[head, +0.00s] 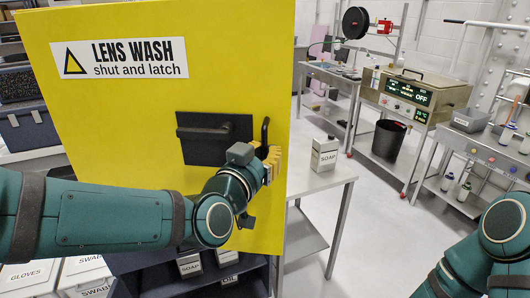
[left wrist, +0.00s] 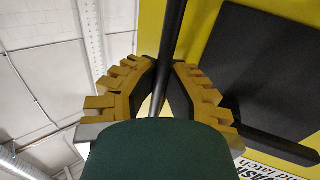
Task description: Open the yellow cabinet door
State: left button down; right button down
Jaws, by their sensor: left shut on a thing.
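The yellow cabinet door (head: 130,165) fills the left of the head view, with a "LENS WASH shut and latch" label (head: 120,58). A black plate with a lever (head: 205,132) sits on its face. A black upright handle (head: 265,130) stands near the door's right edge. My left gripper (head: 268,160) is at this handle, its yellow fingers shut on it. In the left wrist view the black handle (left wrist: 173,30) runs between the fingers (left wrist: 163,75). My arm hides part of the lower door. My right gripper is out of view; only its arm shows at lower right.
A grey table (head: 325,180) with a white SOAP box (head: 324,154) stands right of the door. Carts (head: 480,150), a black bin (head: 387,140) and a bench machine (head: 415,92) stand farther right. Shelves with boxes are below the door. Clear floor (head: 375,220) lies in the middle right.

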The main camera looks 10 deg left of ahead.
aim_at(274, 96)
pick_arm(q)
jog(key=c, duration=1)
grip_release()
jog(key=shift+a, duration=0.1)
jog(key=shift+r, duration=0.1)
notch_tip(274, 96, up, 10)
jog(key=shift+f, duration=0.1)
